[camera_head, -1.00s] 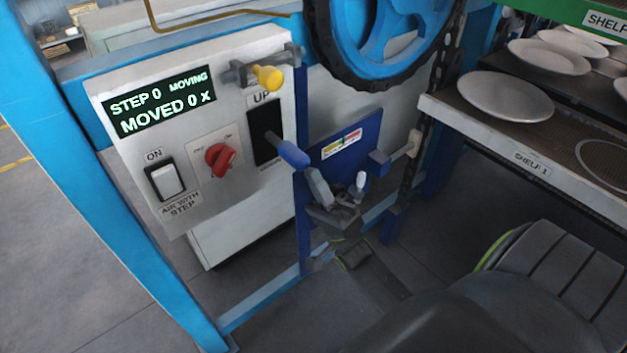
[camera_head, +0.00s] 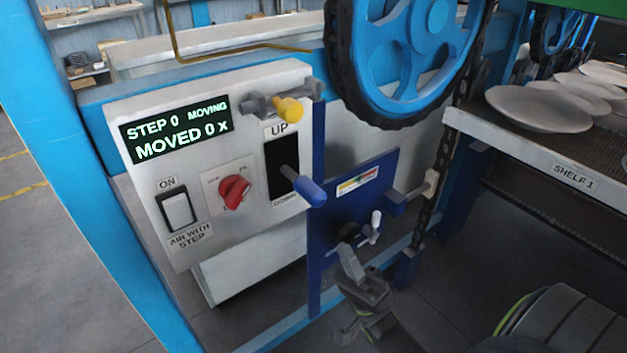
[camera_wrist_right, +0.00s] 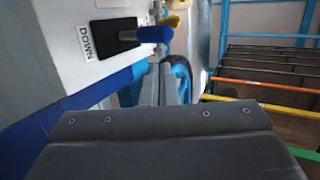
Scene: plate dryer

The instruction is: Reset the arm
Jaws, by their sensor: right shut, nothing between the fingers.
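My right gripper (camera_head: 348,256) is shut and empty. In the head view it is low in front of the blue plate (camera_head: 325,215), below and right of the blue-handled lever (camera_head: 310,191), and apart from that handle. In the right wrist view its grey fingers (camera_wrist_right: 166,85) lie together, with the blue handle (camera_wrist_right: 153,34) ahead of them, and a DOWN label (camera_wrist_right: 86,43) shows beside the lever's slot. The control box (camera_head: 215,125) has a display (camera_head: 178,130) reading "STEP 0 MOVING, MOVED 0 X". My left gripper is not in view.
A yellow knob (camera_head: 289,109), a red rotary switch (camera_head: 234,190) and a white rocker switch (camera_head: 179,211) sit on the box. A small white-tipped lever (camera_head: 375,222) is close to my right gripper. A blue wheel (camera_head: 405,50) and a shelf with plates (camera_head: 525,108) are behind and right.

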